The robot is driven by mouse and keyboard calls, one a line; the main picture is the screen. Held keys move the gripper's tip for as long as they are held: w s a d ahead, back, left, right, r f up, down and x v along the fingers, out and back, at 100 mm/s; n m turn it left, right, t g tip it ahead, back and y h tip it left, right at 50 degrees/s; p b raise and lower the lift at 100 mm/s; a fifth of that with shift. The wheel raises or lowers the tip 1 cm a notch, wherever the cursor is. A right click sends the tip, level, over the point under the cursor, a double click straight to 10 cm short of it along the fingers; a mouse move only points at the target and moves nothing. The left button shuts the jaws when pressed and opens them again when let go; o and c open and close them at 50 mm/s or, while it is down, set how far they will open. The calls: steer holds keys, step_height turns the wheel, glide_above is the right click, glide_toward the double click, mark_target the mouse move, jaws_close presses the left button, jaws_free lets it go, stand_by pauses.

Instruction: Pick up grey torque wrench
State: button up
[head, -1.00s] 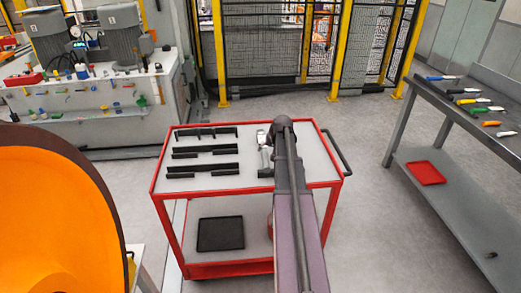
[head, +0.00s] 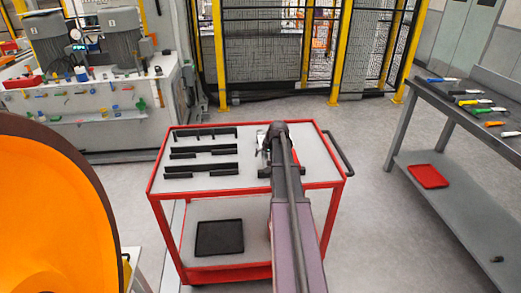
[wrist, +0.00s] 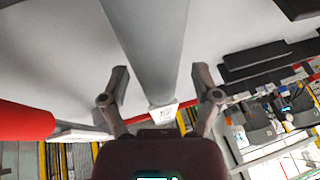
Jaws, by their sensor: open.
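A long grey bar (wrist: 150,40), which looks like the grey torque wrench, runs from the top of the wrist view down between my fingers and ends in a small pale piece with a label. My gripper (wrist: 159,78) is open, with one finger on each side of the bar and a gap on both sides. I cannot tell how far the bar lies from the fingertips in depth. In the head view my gripper (head: 267,146) is over the right part of the red cart's top, and my arm hides most of what lies there.
The red cart (head: 222,189) has a grey top with several black slotted holders (head: 203,151) on the left and a black tray (head: 220,238) below. A workbench (head: 445,105) with coloured-handled tools stands at right. Open floor lies between. An orange rounded object (head: 50,215) fills the lower left.

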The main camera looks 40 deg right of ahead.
jaws_close()
stand_by(0.3)
steer(key=shift+r+p, duration=0.25)
steer(key=shift+p, duration=0.05)
step_height(320, 180, up, 10)
steer(key=p, duration=0.9)
steer(key=shift+f, duration=0.25)
stand_by(0.6)
steer(key=shift+s, duration=0.1)
stand_by(0.4)
